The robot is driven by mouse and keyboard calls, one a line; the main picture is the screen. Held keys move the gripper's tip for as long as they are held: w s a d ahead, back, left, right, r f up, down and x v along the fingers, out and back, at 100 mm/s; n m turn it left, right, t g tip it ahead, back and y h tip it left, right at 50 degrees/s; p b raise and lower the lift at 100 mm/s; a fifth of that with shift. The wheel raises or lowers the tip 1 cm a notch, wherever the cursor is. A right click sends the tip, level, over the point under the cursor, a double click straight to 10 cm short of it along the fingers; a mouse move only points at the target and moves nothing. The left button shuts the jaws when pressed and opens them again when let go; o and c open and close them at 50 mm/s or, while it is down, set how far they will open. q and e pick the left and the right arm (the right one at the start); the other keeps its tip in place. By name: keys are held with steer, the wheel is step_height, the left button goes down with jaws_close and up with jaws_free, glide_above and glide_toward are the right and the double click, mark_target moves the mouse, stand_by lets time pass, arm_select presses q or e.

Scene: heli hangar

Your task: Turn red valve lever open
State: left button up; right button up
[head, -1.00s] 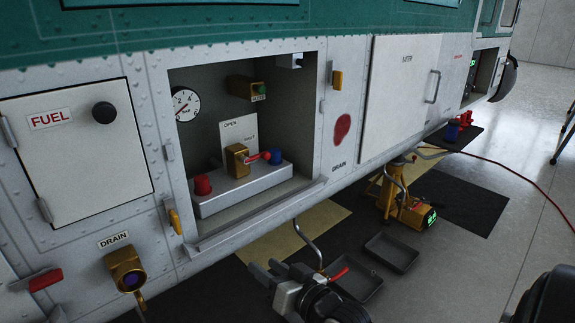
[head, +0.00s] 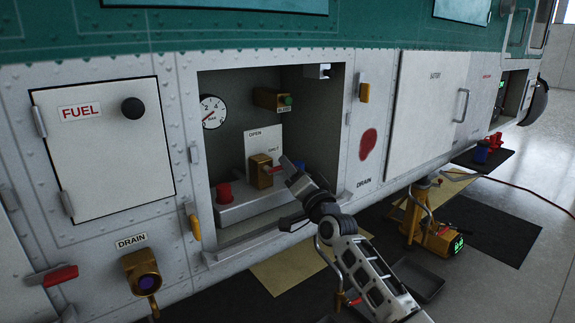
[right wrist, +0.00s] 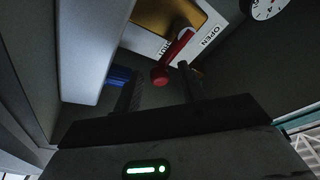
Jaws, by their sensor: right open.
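The red valve lever (head: 277,169) sticks out from a brass valve body (head: 261,171) inside the open bay. It points right, toward the SHUT marking on the white OPEN/SHUT placard (head: 264,141). My right gripper (head: 286,194) reaches into the bay from the lower right, its jaws open. In the right wrist view the lever (right wrist: 175,55) comes down to a round red end, which lies between the two open fingertips (right wrist: 159,72). I cannot tell if a finger touches it. In the head view a finger partly hides the lever's end. My left gripper is out of view.
A red cap (head: 224,192) stands left of the valve and a blue cap (head: 299,165) right of it, partly hidden. A gauge (head: 213,111) and a brass block with a green button (head: 271,99) are above. The bay's sill (head: 235,245) and side walls enclose the space.

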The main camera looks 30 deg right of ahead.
steer(key=shift+x, duration=1.55)
steer(key=shift+c, duration=0.3)
